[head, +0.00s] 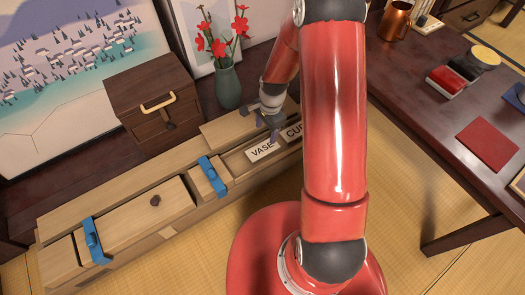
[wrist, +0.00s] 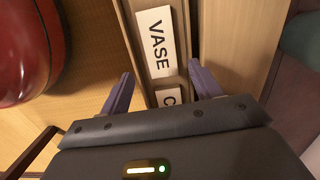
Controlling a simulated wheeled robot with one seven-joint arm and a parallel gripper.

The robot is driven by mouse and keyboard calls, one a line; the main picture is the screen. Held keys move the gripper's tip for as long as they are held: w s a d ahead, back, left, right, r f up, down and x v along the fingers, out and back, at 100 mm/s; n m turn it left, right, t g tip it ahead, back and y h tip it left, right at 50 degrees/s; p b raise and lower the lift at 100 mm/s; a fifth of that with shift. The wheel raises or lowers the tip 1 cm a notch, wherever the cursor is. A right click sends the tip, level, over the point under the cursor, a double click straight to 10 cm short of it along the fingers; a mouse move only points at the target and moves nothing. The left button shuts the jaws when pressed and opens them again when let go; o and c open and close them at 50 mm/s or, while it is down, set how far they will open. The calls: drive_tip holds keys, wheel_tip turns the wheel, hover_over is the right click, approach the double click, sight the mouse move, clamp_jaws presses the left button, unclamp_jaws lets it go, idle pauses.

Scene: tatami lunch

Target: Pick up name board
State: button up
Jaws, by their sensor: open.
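A white name board reading "VASE" (head: 263,150) lies in an open compartment of the long wooden box. It also shows in the wrist view (wrist: 156,42). A second white board beginning "CU" (head: 293,132) lies beside it, partly hidden behind my arm. In the wrist view only its "C" end (wrist: 168,97) shows, just below the VASE board. My gripper (head: 273,130) is above that compartment, next to the boards. In the wrist view my gripper (wrist: 160,77) has its fingers spread apart, one on each side of the boards' strip, with nothing held between them.
The long wooden box (head: 118,213) has blue clasps (head: 212,176) and a lid with a dark knob. A green vase with red flowers (head: 228,87) and a small drawer chest (head: 157,98) stand behind it. A dark table (head: 430,110) stands to the right.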

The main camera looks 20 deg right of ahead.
sight(263, 149)
drive_tip(key=f, duration=0.3)
drive_tip(key=f+b, duration=0.1)
drive_tip(key=f, duration=0.2)
drive_tip(key=a+f, duration=0.1)
drive_tip(key=f, duration=0.2)
drive_tip(key=shift+s+f+b, duration=0.15)
drive_tip(key=shift+f+b, duration=0.15)
drive_tip(key=shift+b, duration=0.05)
drive_tip(key=shift+c, duration=0.3)
drive_tip(key=c, duration=0.7)
